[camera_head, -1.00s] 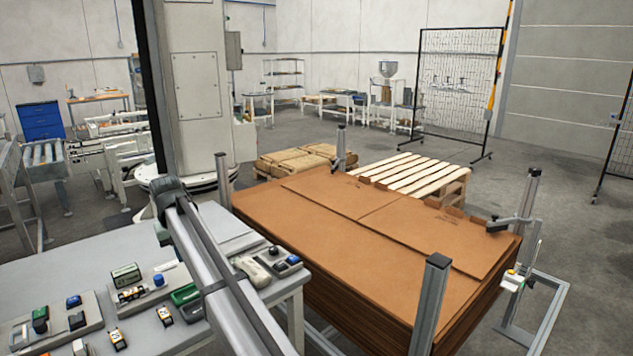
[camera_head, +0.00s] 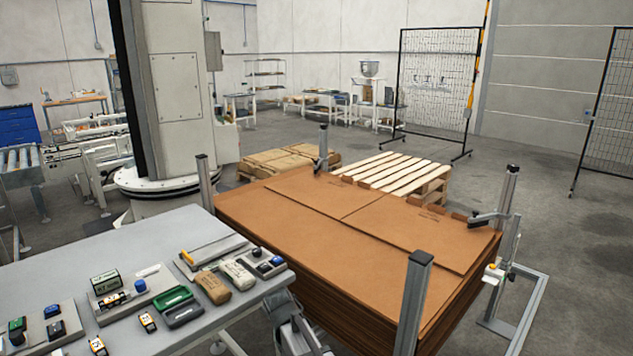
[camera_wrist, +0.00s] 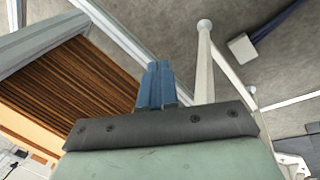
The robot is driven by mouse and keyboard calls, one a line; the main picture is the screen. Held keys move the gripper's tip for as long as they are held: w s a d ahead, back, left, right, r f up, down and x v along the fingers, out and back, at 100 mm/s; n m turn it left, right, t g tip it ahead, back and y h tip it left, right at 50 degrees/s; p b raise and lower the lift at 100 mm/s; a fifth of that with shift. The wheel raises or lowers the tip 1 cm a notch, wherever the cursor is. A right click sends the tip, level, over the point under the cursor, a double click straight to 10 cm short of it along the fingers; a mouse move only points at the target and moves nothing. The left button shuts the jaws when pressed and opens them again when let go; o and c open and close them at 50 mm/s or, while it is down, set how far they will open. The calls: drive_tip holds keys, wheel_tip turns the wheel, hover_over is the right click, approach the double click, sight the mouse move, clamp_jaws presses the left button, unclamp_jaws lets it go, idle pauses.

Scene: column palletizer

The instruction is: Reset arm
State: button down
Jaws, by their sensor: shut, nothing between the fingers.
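My gripper (camera_wrist: 156,84) shows in the wrist view, with its blue fingers together and nothing between them. It is beside the stack of brown cardboard sheets (camera_wrist: 65,85) and points down toward the grey floor. A pale table leg (camera_wrist: 205,65) stands just to the right of the fingers. In the head view, part of my arm shows low at the bottom, between the grey worktable (camera_head: 60,255) and the cardboard stack (camera_head: 300,220). The gripper itself is not clear there.
Metal corner posts (camera_head: 412,300) stand around the cardboard stack. Small tools and boxes, including a green tray (camera_head: 172,298), lie on the worktable. A wooden pallet (camera_head: 395,172) lies behind the stack. Open floor lies to the right.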

drive_tip(key=s+d+f+g, duration=0.2)
drive_tip(key=s+d+f, duration=0.55)
drive_tip(key=f, duration=0.35)
drive_tip(key=s+d+f+g, duration=0.2)
drive_tip(key=s+d+f, duration=0.5)
drive_tip(key=s+f, duration=0.3)
drive_tip(key=s+d+f+g+y, duration=0.1)
drive_tip(key=s+d+f, duration=0.1)
drive_tip(key=s+f, duration=0.2)
drive_tip(key=s+d+f+m+g+y, duration=0.1)
drive_tip(key=s+d+f, duration=0.1)
drive_tip(key=s, duration=0.9)
drive_tip(key=s+d+f+g, duration=0.1)
drive_tip(key=s+d+f, duration=0.2)
drive_tip(key=s+f, duration=0.2)
drive_tip(key=s, duration=0.3)
drive_tip(key=shift+f+m+g+y, duration=0.3)
drive_tip(key=shift+f+m+y, duration=0.05)
drive_tip(key=shift+m+y, duration=0.05)
